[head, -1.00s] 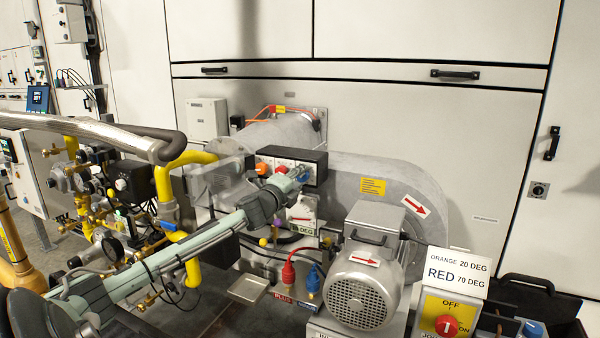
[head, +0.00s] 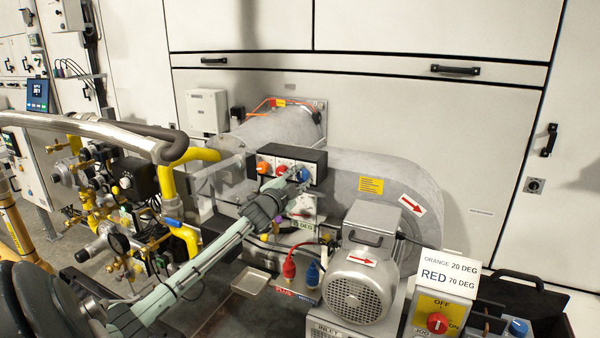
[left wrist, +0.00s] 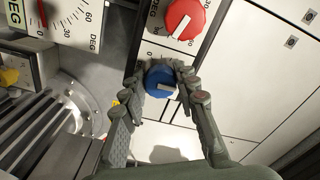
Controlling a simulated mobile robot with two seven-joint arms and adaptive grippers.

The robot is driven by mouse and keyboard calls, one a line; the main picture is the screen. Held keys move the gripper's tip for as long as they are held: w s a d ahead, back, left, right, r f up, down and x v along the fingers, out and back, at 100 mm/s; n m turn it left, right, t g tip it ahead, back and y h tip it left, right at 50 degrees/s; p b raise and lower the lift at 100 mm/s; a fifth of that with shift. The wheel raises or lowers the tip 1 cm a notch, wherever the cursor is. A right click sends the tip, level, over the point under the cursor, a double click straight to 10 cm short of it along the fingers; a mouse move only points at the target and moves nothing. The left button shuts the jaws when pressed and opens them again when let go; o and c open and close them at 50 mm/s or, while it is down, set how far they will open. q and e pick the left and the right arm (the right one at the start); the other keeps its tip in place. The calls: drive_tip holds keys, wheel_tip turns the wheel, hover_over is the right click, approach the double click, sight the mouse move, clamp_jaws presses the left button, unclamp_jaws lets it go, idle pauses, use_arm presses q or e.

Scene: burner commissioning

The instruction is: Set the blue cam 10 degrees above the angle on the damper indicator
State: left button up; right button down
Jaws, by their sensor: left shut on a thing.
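The blue cam (head: 305,175) is the rightmost of three knobs on the dark-framed cam box, beside the red cam (head: 282,169) and orange cam (head: 264,167). In the left wrist view, the blue cam (left wrist: 158,80) has a pale pointer bar and a degree scale, partly covered by my fingers. My left gripper (left wrist: 162,84) is shut on the blue cam, a finger on each side; in the head view, it (head: 299,183) reaches from below. The damper indicator's dial (left wrist: 72,20) is cut off at the wrist view's top left; I cannot read its angle surely. My right gripper is out of view.
A sign (head: 450,275) reads orange 20 DEG, red 70 DEG, above a yellow switch panel (head: 440,312). The grey blower motor (head: 360,285) stands right of my left arm. Yellow gas pipes (head: 186,195) and brass valves crowd the left.

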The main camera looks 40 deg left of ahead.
use_arm(q)
drive_tip(key=n+p, duration=0.4)
drive_tip(key=n, duration=0.2)
drive_tip(key=shift+d, duration=0.1)
drive_tip(key=n+p, duration=0.1)
drive_tip(key=n, duration=0.3)
drive_tip(key=shift+p, duration=0.35)
drive_tip(key=shift+f+n, duration=0.1)
drive_tip(key=shift+n, duration=1.8)
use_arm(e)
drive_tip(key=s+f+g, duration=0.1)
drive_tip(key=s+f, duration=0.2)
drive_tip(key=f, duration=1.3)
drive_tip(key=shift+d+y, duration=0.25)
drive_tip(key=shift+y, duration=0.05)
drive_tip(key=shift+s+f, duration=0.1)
use_arm(q)
drive_tip(key=o, duration=1.2)
drive_tip(key=shift+c, duration=0.2)
